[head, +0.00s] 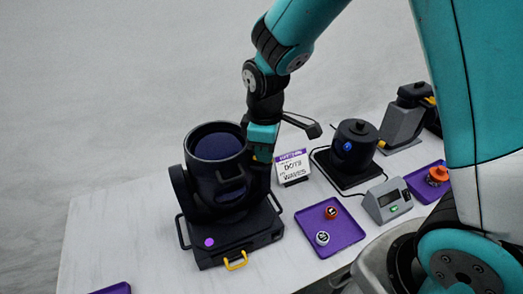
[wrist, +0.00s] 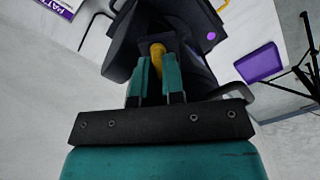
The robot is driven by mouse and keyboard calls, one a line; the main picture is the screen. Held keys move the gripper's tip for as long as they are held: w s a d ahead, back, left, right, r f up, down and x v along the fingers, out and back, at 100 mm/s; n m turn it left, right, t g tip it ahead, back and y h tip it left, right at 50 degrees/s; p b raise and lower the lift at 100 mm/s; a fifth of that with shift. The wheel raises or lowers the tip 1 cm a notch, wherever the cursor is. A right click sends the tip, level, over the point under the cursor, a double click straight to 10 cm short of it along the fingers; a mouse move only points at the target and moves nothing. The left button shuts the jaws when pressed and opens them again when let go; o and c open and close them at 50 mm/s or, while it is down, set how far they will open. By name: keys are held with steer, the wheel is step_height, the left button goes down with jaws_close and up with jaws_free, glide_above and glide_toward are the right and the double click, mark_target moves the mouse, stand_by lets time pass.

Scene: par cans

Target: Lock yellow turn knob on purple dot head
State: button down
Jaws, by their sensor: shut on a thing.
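The black moving head (head: 217,185) with a purple dot (head: 209,242) on its base stands on the left of the table. In the wrist view the same purple dot (wrist: 211,36) shows on its base, at the upper right. My gripper (head: 262,150) is at the right side of this head, by its yoke arm. In the wrist view my gripper (wrist: 158,75) has its teal fingers shut on the yellow turn knob (wrist: 157,52), which sticks out between the fingertips. The fingers hide part of the knob, and I cannot tell its turn angle.
A yellow handle (head: 236,261) is on the base front. A sign (head: 292,166) stands behind to the right. A purple tray (head: 348,238) with two small knobs, a grey device (head: 387,200) and another black head (head: 355,145) stand farther right.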

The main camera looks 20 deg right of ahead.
steer(key=shift+w+a+r, duration=0.15)
steer(key=shift+w+r, duration=0.05)
stand_by(0.3)
steer(key=c, duration=1.3)
jaws_free()
steer(key=shift+o, duration=0.4)
steer(key=shift+f, duration=0.1)
steer(key=shift+s, duration=0.1)
step_height(320, 180, up, 17)
steer(key=b, duration=0.2)
steer(key=shift+r+b, duration=0.2)
steer(key=shift+b, duration=0.15)
steer(key=s+a+f+m+y+b, duration=0.1)
steer(key=s+f, duration=0.3)
steer(key=s, duration=0.5)
steer(key=s+a+f+m+y+b, duration=0.1)
steer(key=s+a+f+m+y, duration=0.1)
steer(key=s, duration=0.8)
step_height(320, 180, down, 2)
steer(key=shift+a+f+m+y+b, duration=0.25)
steer(key=shift+a+m+y+b, duration=0.25)
steer(key=shift+a, duration=0.6)
